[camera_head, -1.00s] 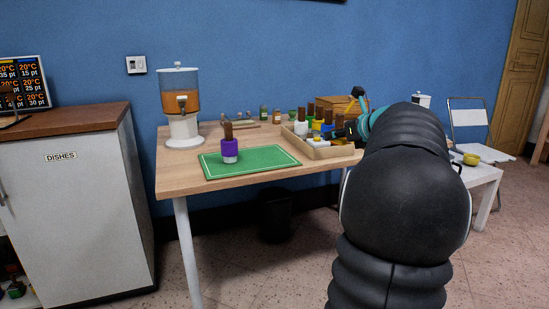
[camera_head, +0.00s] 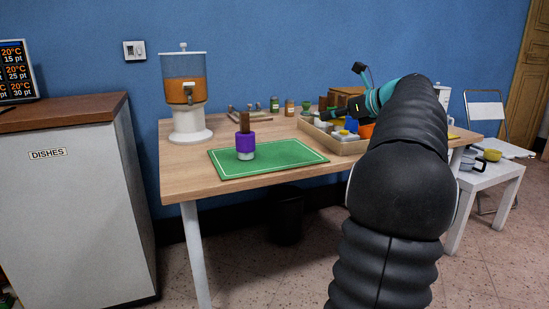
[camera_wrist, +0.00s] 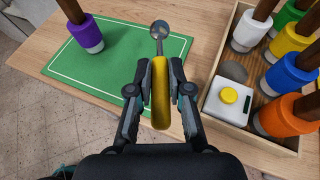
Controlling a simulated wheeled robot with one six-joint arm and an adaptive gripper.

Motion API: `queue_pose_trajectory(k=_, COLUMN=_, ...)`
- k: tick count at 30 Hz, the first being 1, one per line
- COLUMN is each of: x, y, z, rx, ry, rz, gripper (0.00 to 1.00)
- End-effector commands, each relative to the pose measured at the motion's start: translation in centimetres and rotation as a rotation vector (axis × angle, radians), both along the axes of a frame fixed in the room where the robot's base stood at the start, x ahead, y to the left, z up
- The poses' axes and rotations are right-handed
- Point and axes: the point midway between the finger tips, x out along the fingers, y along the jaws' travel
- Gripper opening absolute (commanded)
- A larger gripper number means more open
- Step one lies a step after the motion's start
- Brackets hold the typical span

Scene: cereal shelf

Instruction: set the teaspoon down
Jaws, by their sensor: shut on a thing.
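The teaspoon has a yellow handle (camera_wrist: 161,100) and a grey metal bowl (camera_wrist: 160,30). In the wrist view my gripper (camera_wrist: 160,72) is shut on its handle, with the bowl pointing away from me. The bowl appears over the right part of the green mat (camera_wrist: 110,66); its height above the mat is hard to judge. In the head view the mat (camera_head: 285,153) lies on the wooden table (camera_head: 185,180). There my gripper (camera_head: 335,113) is small and dark over the tray area, and the teaspoon cannot be made out.
A purple-collared tool (camera_wrist: 86,35) stands upright on the mat's left. A wooden tray (camera_wrist: 207,72) at right holds several coloured tools and a white box with a yellow button (camera_wrist: 229,95). A drink dispenser (camera_head: 186,95) stands at the back left. The mat's middle is clear.

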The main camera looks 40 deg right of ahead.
Motion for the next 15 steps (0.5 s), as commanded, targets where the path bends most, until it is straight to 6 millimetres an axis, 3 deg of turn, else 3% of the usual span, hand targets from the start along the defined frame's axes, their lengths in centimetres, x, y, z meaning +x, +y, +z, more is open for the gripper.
queue_pose_trajectory(k=15, x=7.8, y=5.9, z=-5.8, rx=0.001, ry=0.000, rz=0.006, gripper=0.00)
